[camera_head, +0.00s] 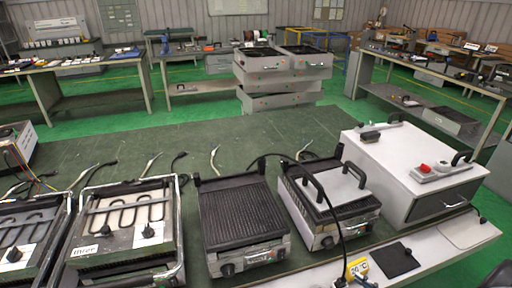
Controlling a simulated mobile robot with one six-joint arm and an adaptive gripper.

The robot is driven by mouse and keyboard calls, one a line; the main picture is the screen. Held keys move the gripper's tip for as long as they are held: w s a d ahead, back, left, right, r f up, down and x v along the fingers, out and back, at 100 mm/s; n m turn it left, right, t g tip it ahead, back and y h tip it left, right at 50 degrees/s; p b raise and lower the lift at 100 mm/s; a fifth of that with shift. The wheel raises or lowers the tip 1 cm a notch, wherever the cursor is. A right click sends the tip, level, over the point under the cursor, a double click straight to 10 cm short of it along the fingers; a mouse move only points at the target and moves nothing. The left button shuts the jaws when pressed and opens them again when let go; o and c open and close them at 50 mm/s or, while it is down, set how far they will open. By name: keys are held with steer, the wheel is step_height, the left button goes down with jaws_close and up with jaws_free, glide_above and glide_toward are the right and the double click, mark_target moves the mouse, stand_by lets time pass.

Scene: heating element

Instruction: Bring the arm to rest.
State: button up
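My gripper and arm do not show clearly in the head view. The green-topped workbench (130,150) fills the foreground. A grill unit with a bare looped heating element (125,215) stands at the left front, and another open unit with a dark looped element (30,235) is at the left edge, partly cut off. A grill with a dark ribbed plate (240,213) stands in the middle. To its right is a grill with a pale plate and black handles (335,195).
A white cabinet (400,175) with a red-buttoned device (435,171) stands at the right. A yellow meter (358,268) and a dark pad (397,260) lie at the front edge. A black cable arches over the right grill. The bench's back strip is mostly clear.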

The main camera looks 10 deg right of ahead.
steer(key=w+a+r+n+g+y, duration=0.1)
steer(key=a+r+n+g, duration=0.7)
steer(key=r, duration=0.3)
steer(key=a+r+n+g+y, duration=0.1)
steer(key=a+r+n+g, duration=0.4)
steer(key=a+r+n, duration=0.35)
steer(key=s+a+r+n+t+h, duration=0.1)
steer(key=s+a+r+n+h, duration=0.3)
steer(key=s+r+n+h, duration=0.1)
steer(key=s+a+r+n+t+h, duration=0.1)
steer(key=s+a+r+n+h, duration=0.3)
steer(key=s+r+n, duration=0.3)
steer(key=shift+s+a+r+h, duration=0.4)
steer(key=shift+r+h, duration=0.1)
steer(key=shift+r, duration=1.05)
